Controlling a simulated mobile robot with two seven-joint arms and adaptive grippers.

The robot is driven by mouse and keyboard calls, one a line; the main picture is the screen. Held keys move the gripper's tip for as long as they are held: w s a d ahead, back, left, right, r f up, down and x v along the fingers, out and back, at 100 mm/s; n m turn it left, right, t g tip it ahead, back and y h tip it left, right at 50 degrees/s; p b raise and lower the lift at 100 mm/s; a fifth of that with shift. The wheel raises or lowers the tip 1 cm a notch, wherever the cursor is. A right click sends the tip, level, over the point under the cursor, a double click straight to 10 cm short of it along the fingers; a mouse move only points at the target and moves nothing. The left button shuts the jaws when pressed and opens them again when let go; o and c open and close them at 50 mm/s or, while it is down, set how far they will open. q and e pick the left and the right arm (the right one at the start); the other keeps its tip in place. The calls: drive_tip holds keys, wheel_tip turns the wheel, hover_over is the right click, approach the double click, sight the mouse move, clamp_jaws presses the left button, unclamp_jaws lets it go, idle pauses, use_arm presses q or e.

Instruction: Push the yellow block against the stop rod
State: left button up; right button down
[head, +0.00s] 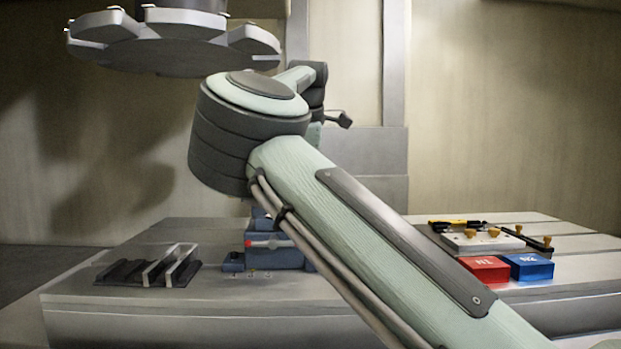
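I cannot make out a yellow block or a stop rod for certain in the head view. A blue vise-like fixture (275,250) with a red spot stands on the grey table, partly hidden by my arm. My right arm comes in from the lower right and crosses the middle of the view. Its large joint is above the fixture, and its far end runs back behind that joint. I do not see the fingertips of my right gripper. My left gripper is not in view.
A black rack (125,272) with upright grey plates stands on the left of the table (150,305). A red block (484,269), a blue block (527,266) and a pale plate with orange knobs (482,241) are on the right. A grey tool carousel (175,50) hangs above.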

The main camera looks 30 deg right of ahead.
drive_tip(key=shift+w+a, duration=0.15)
drive_tip(key=shift+a, duration=0.1)
drive_tip(key=shift+w+a+p, duration=0.15)
drive_tip(key=shift+a+p, duration=0.1)
drive_tip(key=shift+p, duration=0.15)
wheel_tip(320, 180, up, 6)
drive_tip(key=s+d+p, duration=0.1)
drive_tip(key=d+p, duration=0.1)
drive_tip(key=p, duration=0.3)
drive_tip(key=shift+s+d, duration=0.3)
drive_tip(key=shift+s, duration=0.05)
drive_tip(key=shift+d, duration=0.1)
idle(0.4)
